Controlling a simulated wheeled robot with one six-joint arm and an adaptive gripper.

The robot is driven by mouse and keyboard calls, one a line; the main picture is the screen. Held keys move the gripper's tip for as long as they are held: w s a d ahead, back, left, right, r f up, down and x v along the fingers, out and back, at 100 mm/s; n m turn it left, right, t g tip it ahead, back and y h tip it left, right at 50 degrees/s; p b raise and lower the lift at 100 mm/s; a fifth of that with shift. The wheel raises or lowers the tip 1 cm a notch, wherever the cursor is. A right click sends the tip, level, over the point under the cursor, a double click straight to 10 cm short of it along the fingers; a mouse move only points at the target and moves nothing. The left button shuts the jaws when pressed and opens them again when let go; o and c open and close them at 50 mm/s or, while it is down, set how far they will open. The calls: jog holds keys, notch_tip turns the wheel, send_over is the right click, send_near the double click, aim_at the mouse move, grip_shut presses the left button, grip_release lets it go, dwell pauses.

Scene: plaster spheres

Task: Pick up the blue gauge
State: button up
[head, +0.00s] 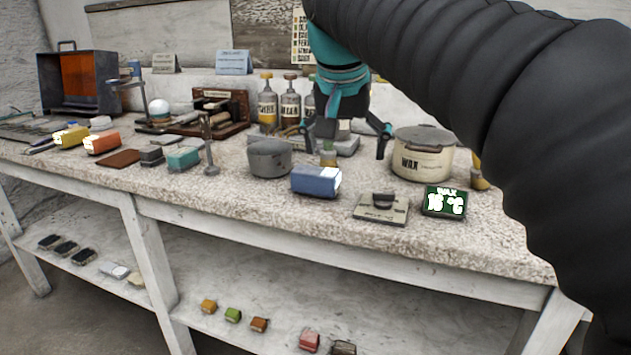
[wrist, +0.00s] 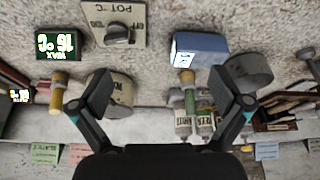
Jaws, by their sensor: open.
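The blue gauge (head: 316,181) is a small blue box with a pale face at its right end. It lies on the pale stone worktop (head: 250,215), in front of and right of a grey bowl (head: 270,158). In the wrist view the blue gauge (wrist: 200,46) is above and right of centre, its pale face turned down-left. My gripper (head: 345,145) is open and empty, above the worktop and behind the gauge. In the wrist view my gripper (wrist: 160,82) shows its fingers spread wide, with the gauge outside them and none of it between them.
A cream wax pot (head: 422,155) stands right of my gripper. A knob box (head: 381,208) and a green display reading 16 °C (head: 445,202) are right of the gauge. Several bottles (head: 268,103) stand behind. Teal (head: 183,158), orange (head: 102,143) and yellow (head: 71,136) boxes lie left.

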jog(key=m, duration=0.1)
send_near(315, 171)
jog(key=shift+h, duration=0.3)
jog(key=b+x, duration=0.1)
jog(key=x, duration=0.2)
jog(key=b+x, duration=0.1)
jog(key=x, duration=0.3)
jog(key=b+x, duration=0.1)
jog(key=x, duration=0.3)
jog(key=shift+w+a+f, duration=0.1)
jog(key=shift+a+f, duration=0.1)
jog(key=shift+a, duration=0.05)
jog(key=c, duration=1.1)
jog(key=shift+o, duration=0.2)
jog(key=shift+r, duration=0.15)
notch_tip(315, 171, up, 4)
jog(key=shift+r+p, duration=0.15)
jog(key=shift+p, duration=0.5)
jog(key=d+r, duration=0.6)
jog(key=d, duration=0.5)
jog(key=shift+s+d+r+p, duration=0.25)
jog(key=shift+s+d+p, duration=0.05)
jog(key=shift+s+p, duration=0.2)
